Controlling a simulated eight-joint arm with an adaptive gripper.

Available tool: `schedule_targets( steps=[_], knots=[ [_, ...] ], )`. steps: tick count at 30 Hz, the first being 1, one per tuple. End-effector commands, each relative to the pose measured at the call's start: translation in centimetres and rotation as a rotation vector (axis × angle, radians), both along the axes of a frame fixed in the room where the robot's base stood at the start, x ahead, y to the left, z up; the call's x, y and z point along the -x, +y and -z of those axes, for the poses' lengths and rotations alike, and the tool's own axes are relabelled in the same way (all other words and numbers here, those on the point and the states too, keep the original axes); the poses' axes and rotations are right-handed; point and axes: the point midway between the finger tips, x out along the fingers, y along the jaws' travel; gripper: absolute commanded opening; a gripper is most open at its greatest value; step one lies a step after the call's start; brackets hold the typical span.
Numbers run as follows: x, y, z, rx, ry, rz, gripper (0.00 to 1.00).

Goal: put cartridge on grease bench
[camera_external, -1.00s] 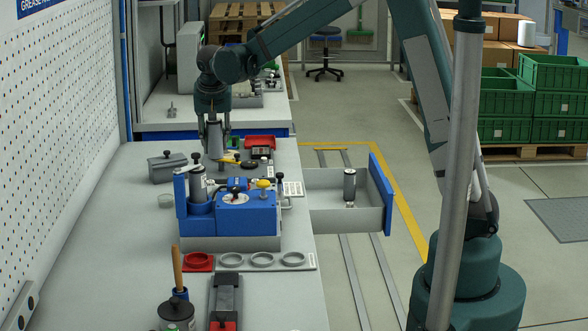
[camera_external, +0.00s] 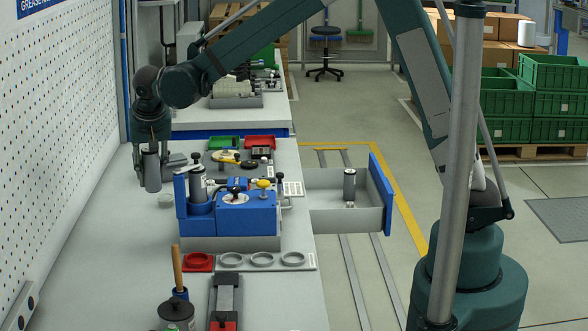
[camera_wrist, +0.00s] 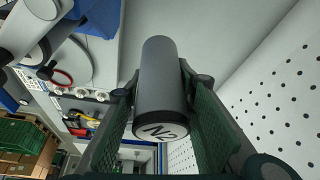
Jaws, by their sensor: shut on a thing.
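My gripper (camera_external: 150,150) is shut on a dark grey cylindrical cartridge (camera_external: 152,172) and holds it upright above the left side of the grease bench (camera_external: 110,240), near the pegboard. In the wrist view the cartridge (camera_wrist: 163,85) sits between both fingers, and its pale end face reads "N2". The gap under the cartridge is hard to judge. The bench's grey top is bare beneath it and to its front left. Another cylinder (camera_external: 197,185) stands in the blue fixture (camera_external: 247,213), and one more (camera_external: 349,184) stands in the open drawer (camera_external: 340,222).
A pegboard wall (camera_external: 60,130) runs along the left. Red (camera_external: 260,142) and green (camera_external: 224,142) trays lie behind the fixture. A ring rack (camera_external: 262,262) and a pot with a wooden handle (camera_external: 177,312) are in front.

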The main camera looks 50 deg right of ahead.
Motion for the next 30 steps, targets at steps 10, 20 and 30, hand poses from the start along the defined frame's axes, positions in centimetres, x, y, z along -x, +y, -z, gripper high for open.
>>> schedule_targets(
  steps=[10, 20, 30],
  knots=[
    [4.3, 9.6, -0.2, -0.002, -0.002, -0.087, 0.11],
    [9.1, 17.8, -0.1, -0.003, -0.005, -0.166, 0.11],
    [15.1, 25.6, -0.2, -0.004, -0.007, -0.247, 0.11]
  ],
)
